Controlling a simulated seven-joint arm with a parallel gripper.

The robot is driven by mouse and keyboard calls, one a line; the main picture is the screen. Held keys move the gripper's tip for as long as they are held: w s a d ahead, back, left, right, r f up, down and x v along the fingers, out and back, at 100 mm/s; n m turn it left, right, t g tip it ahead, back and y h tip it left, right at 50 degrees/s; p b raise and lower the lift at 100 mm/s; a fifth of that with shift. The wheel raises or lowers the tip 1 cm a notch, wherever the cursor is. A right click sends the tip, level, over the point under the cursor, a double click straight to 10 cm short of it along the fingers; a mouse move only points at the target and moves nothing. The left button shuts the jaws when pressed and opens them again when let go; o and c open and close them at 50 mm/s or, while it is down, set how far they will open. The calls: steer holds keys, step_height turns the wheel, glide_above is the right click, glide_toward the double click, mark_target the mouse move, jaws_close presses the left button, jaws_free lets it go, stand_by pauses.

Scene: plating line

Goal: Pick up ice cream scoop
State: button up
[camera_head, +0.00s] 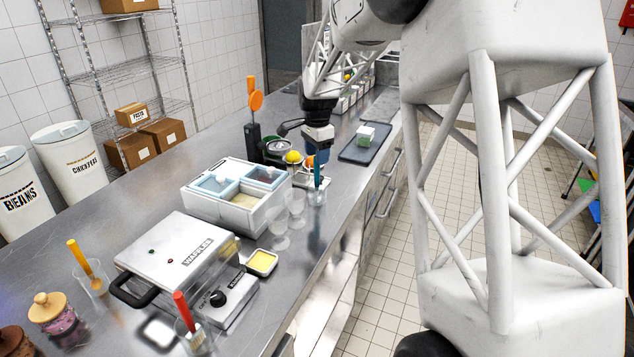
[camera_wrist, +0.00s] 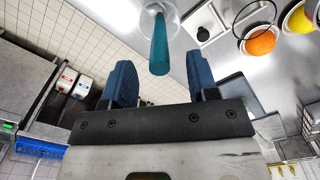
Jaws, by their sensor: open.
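A teal-handled utensil (camera_head: 317,170) stands in a clear glass (camera_head: 318,197) near the counter's front edge. Its head is hard to make out, so I cannot tell for sure that it is the ice cream scoop. In the wrist view the teal handle (camera_wrist: 159,45) points at the gap between my fingers. My gripper (camera_head: 318,137) is above and just behind it in the head view. In the wrist view my gripper (camera_wrist: 161,82) has its two blue fingers wide apart, with nothing held between them.
A white tub with several compartments (camera_head: 238,203) and clear glasses (camera_head: 279,230) stand left of the teal handle. A waffle iron (camera_head: 180,255) is nearer. Yellow and orange fruit (camera_head: 293,157) lie behind. A dark tray (camera_head: 350,152) is at right.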

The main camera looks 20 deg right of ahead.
mark_target(317, 167)
steer(key=shift+f, duration=2.55)
jaws_close()
steer(key=shift+r, duration=0.1)
steer(key=shift+r, duration=4.9)
